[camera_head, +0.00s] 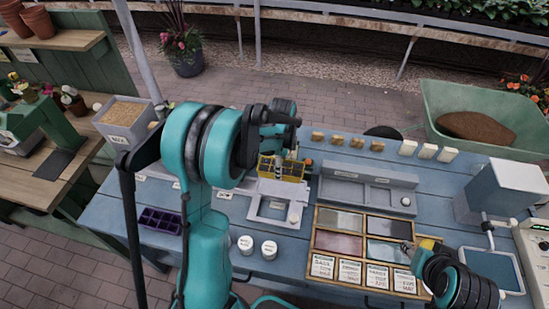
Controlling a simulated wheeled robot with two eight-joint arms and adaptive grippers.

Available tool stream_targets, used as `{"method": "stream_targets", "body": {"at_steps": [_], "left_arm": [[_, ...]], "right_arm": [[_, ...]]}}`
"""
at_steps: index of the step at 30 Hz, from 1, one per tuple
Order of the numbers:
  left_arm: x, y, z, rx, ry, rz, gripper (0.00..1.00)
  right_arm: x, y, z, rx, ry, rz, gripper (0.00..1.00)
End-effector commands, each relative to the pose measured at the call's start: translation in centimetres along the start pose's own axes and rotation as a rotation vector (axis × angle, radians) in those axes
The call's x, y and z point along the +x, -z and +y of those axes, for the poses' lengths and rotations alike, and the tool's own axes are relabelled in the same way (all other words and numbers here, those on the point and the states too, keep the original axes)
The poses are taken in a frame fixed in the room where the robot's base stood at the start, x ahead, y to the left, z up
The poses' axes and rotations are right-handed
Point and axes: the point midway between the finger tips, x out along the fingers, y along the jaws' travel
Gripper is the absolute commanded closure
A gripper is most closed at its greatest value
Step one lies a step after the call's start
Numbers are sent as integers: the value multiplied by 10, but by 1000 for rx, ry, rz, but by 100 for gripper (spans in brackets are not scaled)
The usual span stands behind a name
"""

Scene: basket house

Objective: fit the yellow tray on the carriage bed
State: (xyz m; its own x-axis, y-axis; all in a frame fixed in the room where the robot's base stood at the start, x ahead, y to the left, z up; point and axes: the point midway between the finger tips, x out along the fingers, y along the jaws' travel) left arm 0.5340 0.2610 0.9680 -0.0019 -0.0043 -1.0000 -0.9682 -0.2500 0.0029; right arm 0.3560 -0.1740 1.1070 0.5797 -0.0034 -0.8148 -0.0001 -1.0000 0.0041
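The yellow tray (283,168), divided into small cells, is at mid-table just behind a pale grey frame with a square opening (254,213), which looks like the carriage. I cannot tell whether the tray touches the table or the frame. My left gripper (287,152) reaches over the tray's back side; its fingers are small and partly hidden, so I cannot tell whether they hold it. My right gripper (408,247) is low at the right, over the front right of a wooden box with coloured panels (314,216); its opening is unclear.
A purple cell tray (160,220) and two white-lidded jars (269,250) stand on the blue table. A grey trough (352,190) lies right of the frame. Several small blocks (356,142) line the back edge. A grey box device (508,190) stands at the right.

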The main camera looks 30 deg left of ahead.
Motion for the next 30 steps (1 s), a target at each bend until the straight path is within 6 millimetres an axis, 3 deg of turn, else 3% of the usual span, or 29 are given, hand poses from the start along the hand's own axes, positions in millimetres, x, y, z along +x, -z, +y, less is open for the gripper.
{"method": "stream_targets", "body": {"at_steps": [21, 30], "left_arm": [[70, 0, 0, -1, 0, 0, 77], [73, 0, 0, -1, 0, 0, 77]], "right_arm": [[41, -29, 0, 0, 0, 0, 60], [43, -31, 0, 0, 0, 0, 60]]}}
